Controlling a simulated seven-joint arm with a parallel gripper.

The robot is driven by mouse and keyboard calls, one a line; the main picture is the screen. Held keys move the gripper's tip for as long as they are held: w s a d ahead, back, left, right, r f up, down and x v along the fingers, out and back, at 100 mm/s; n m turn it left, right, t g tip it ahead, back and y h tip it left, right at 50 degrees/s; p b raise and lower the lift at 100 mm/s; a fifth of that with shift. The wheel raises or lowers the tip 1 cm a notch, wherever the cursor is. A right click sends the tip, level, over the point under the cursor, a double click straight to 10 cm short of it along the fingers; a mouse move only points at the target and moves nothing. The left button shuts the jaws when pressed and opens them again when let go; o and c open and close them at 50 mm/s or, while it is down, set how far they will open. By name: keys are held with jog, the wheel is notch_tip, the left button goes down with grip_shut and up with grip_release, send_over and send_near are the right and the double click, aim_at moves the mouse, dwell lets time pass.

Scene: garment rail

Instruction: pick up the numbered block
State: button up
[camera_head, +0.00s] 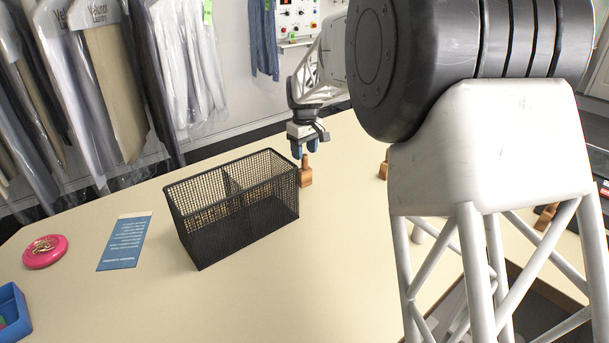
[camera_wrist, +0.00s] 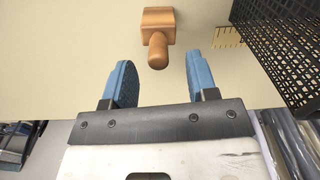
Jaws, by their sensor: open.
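A brown wooden block with a rounded knob handle (camera_head: 306,176) stands on the table at the right end of the black mesh basket. In the wrist view this wooden block (camera_wrist: 158,26) lies ahead of the fingers, its knob pointing back toward the gap between them. I see no number on it. My gripper (camera_head: 304,150) is open and empty, its blue fingertips close above the block in the head view. In the wrist view the two blue fingers of my gripper (camera_wrist: 158,68) are spread to either side of the knob, apart from it.
The black mesh basket (camera_head: 249,233) stands left of the block. Similar wooden pieces (camera_head: 383,170) and (camera_head: 546,216) sit farther right, partly hidden by my arm. A blue card (camera_head: 124,243), pink dish (camera_head: 44,251) and blue bin (camera_head: 13,311) are at left. Garments hang behind.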

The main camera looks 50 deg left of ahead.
aim_at(305, 155)
jog(key=shift+w+f, duration=0.1)
jog(key=shift+f, duration=2.15)
grip_shut()
